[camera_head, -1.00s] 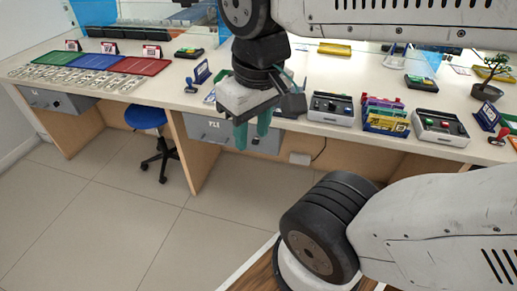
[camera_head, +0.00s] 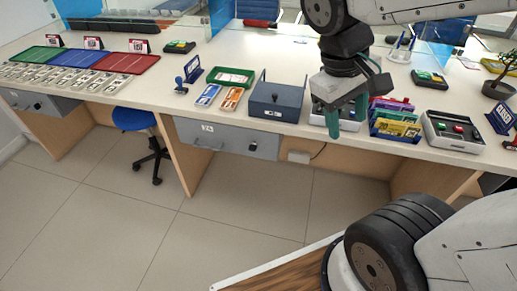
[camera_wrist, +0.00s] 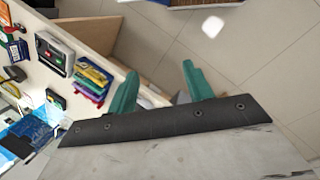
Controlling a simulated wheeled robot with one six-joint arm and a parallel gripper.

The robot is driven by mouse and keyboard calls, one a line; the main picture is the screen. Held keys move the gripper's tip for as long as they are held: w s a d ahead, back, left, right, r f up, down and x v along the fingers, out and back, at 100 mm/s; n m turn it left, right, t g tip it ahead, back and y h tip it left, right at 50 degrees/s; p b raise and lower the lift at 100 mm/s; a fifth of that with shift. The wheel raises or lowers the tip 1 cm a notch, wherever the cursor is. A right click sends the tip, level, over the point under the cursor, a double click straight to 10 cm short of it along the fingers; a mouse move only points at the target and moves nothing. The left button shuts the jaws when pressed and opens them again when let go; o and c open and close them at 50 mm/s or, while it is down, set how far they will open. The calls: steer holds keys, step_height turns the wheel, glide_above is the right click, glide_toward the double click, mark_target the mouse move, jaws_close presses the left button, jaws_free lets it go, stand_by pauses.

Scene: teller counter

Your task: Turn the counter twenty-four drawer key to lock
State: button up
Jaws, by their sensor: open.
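A grey drawer (camera_head: 228,138) is set under the counter's front edge, left of centre in the head view. It looks closed and has a bar handle (camera_head: 207,146) and a small white label (camera_head: 207,128) that is hard to read. A small dark lock with what may be its key (camera_head: 252,146) is on the right of its face; its angle is too small to tell. My gripper (camera_head: 347,117) is open and empty, right of the drawer, at the counter's front edge. The wrist view shows its green fingers (camera_wrist: 160,72) apart with nothing between; the drawer is not clear there.
Above the drawer stand a dark blue box (camera_head: 276,101) and a green tray (camera_head: 235,76). A colourful card holder (camera_head: 396,122) and a button console (camera_head: 452,130) stand right of my gripper. Another grey drawer (camera_head: 40,104) and a blue stool (camera_head: 133,118) are at left.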

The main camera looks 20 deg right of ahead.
steer(key=w+d+f+n+t+h, duration=0.1)
steer(key=w+f+n+h, duration=0.55)
steer(key=w, duration=0.45)
steer(key=w+f+n+t+h, duration=0.1)
steer(key=w+f+n+h, duration=0.6)
steer(key=w, duration=0.4)
steer(key=n+t+y, duration=0.6)
steer(key=n+t, duration=0.8)
glide_toward(252, 150)
steer(key=x, duration=1)
steer(key=shift+a, duration=0.1)
steer(key=c, duration=1)
